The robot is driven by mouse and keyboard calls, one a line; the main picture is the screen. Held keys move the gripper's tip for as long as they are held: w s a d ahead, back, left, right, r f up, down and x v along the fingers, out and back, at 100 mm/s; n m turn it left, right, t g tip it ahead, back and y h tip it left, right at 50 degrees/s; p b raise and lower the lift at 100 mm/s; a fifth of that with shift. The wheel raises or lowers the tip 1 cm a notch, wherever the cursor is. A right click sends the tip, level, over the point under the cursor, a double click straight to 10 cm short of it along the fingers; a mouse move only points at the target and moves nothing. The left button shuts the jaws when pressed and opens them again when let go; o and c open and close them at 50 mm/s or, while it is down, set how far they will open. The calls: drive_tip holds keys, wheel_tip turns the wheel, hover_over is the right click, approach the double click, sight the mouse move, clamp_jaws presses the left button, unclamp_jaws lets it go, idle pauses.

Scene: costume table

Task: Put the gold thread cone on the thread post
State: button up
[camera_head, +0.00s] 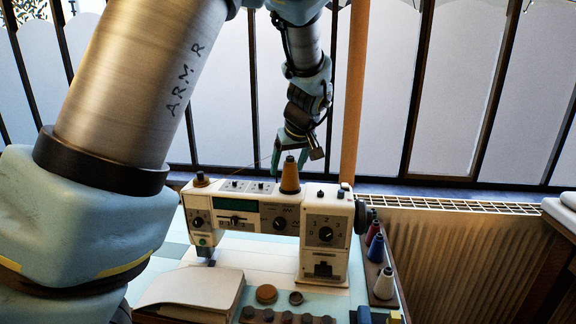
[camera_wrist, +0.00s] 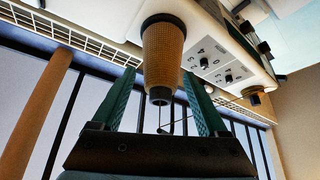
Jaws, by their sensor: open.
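The gold thread cone (camera_head: 290,178) stands upright on top of the white sewing machine (camera_head: 225,193), wide end down. In the wrist view the cone (camera_wrist: 163,50) has its dark narrow tip toward me. A thin pin, seemingly the thread post (camera_wrist: 160,112), sticks out of that tip, so the cone appears to sit around it. My gripper (camera_head: 289,162) is open just above the cone. In the wrist view its green fingers (camera_wrist: 160,80) are on either side of the cone's narrow end, with gaps. The post inside the cone is hidden.
Red (camera_head: 374,247), blue (camera_head: 375,227) and white (camera_head: 384,284) spools stand right of the machine. A small dark-topped gold piece (camera_head: 201,180) is at the machine's top left. A radiator (camera_head: 440,250) and barred windows are behind. Small round items lie in front.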

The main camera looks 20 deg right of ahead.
drive_tip(key=b+v, duration=0.2)
drive_tip(key=v, duration=0.8)
drive_tip(key=shift+s+r, duration=0.2)
drive_tip(key=shift+r, duration=0.15)
